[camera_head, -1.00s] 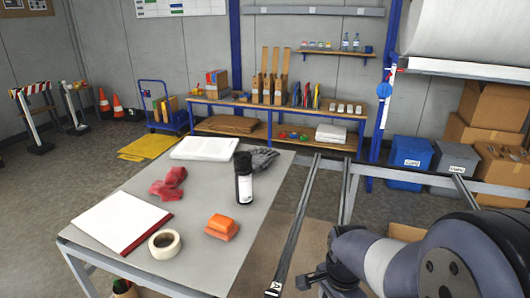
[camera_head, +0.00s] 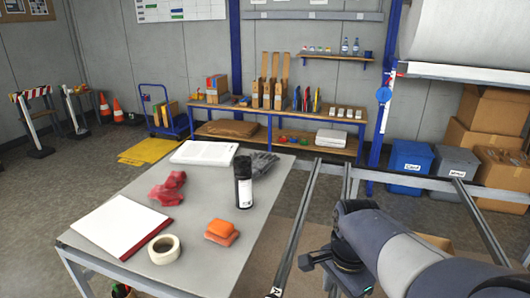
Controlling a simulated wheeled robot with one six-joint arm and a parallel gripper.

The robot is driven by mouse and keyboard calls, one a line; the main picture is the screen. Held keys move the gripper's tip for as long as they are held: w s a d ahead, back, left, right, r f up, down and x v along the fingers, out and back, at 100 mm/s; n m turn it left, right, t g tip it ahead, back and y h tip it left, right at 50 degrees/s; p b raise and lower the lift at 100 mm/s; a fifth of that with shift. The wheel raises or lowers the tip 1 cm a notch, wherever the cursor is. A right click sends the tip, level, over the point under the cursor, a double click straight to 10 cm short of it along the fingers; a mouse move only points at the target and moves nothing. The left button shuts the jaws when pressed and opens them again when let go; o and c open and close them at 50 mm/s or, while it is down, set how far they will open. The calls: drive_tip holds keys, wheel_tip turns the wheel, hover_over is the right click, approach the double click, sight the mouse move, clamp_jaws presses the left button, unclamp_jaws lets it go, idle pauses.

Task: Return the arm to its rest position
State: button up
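My arm (camera_head: 415,255) reaches in from the lower right corner, over the metal frame beside the grey table (camera_head: 200,262). Dark parts at its end, which look like my gripper (camera_head: 318,262), hang low near the bottom edge, right of the table. They are partly hidden by the arm, and I cannot make out the fingertips. Nothing held shows there. The end stands apart from everything on the table.
On the table are a black spray can (camera_head: 243,183), orange blocks (camera_head: 221,232), a tape roll (camera_head: 164,249), a red-edged white board (camera_head: 122,226), a red item (camera_head: 168,188), gloves (camera_head: 264,163) and white sheets (camera_head: 204,153). Metal rails (camera_head: 297,225) run right of the table.

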wheel_tip(320, 180, down, 7)
drive_tip(key=shift+s+f, duration=0.1)
drive_tip(key=shift+n, duration=0.4)
drive_tip(key=n, duration=0.7)
drive_tip(key=shift+n, duration=0.4)
drive_tip(key=n, duration=0.4)
drive_tip(key=shift+n+p, duration=0.4)
drive_tip(key=n, duration=0.4)
drive_tip(key=shift+n, duration=0.3)
drive_tip(key=shift+r, duration=1.6)
